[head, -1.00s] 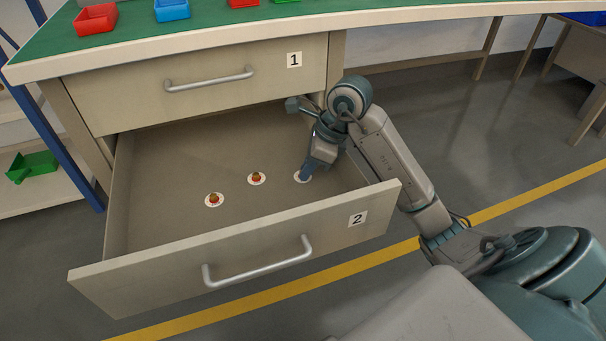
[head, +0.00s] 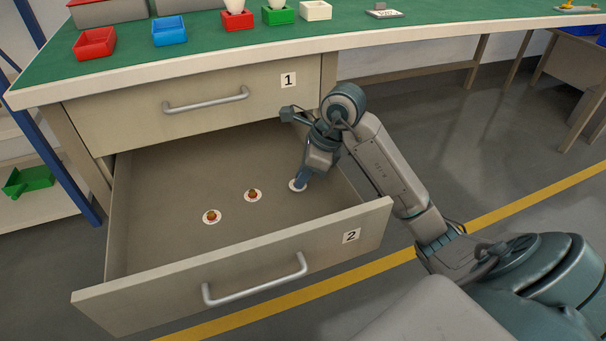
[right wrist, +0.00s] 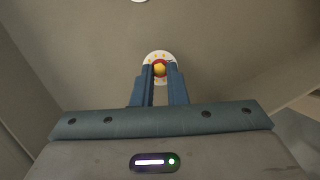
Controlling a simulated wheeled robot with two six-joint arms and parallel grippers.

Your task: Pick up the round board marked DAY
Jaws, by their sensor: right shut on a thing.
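One is at the left (head: 212,217) and one in the middle (head: 252,195). The third board (head: 293,186) is at the right, partly hidden by my right gripper (head: 301,182). In the right wrist view its white disc (right wrist: 158,54) shows beyond the blue fingers (right wrist: 160,75), which are shut on its knob. I cannot tell whether it touches the drawer floor. The markings are too small to read. My left gripper is not in view.
The drawer's front panel (head: 240,262), with its handle, stands between the boards and my base. Shut drawer 1 (head: 200,100) is above. Red (head: 95,43) and blue (head: 170,31) bins stand on the green bench top. The drawer floor's left part is clear.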

